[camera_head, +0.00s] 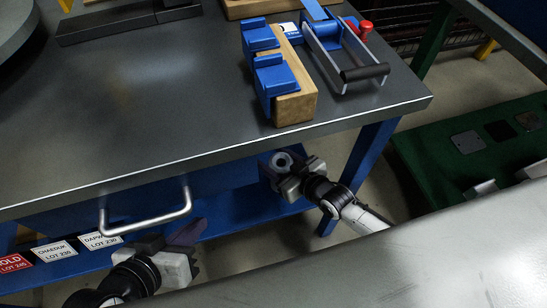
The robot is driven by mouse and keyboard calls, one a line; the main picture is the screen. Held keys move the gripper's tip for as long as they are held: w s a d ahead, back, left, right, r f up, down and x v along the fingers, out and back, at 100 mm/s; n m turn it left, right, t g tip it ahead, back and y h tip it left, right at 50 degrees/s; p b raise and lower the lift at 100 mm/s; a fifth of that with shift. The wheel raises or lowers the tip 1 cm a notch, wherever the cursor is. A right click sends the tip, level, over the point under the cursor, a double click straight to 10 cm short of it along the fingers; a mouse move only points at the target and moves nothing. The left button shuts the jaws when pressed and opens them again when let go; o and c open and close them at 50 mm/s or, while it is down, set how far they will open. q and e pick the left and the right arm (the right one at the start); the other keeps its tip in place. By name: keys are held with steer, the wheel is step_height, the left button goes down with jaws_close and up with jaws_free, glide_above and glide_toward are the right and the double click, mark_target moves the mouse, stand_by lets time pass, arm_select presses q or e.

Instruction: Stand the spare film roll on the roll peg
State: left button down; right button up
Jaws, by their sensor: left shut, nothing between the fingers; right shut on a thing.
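My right gripper (296,180) is beyond the near edge of the grey table, below the level of its top. It is shut on a small roll, which I take for the spare film roll (282,160); its round end with a pale ring and a hole faces up toward the camera. The fingers hide part of the roll. My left gripper (188,240) is lower left, in front of the blue shelf under the table, shut and empty. I cannot make out a roll peg for certain in this view.
The grey tabletop (170,110) is clear in the middle. A wooden block with blue holders (295,106) and a blue device with a dark handle bar (365,72) and red knob stand at its right. A metal drawer handle (150,220) juts out below the edge. A green surface (430,160) lies right.

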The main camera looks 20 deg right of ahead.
mark_target(273, 167)
steer(key=shift+f, duration=0.1)
steer(key=shift+f+b, duration=1)
steer(key=shift+f, duration=0.05)
steer(key=shift+f, duration=0.3)
steer(key=shift+f+b, duration=0.7)
steer(key=shift+b, duration=0.2)
steer(key=shift+f, duration=0.2)
steer(key=shift+f+b, duration=0.45)
steer(key=shift+b, duration=0.05)
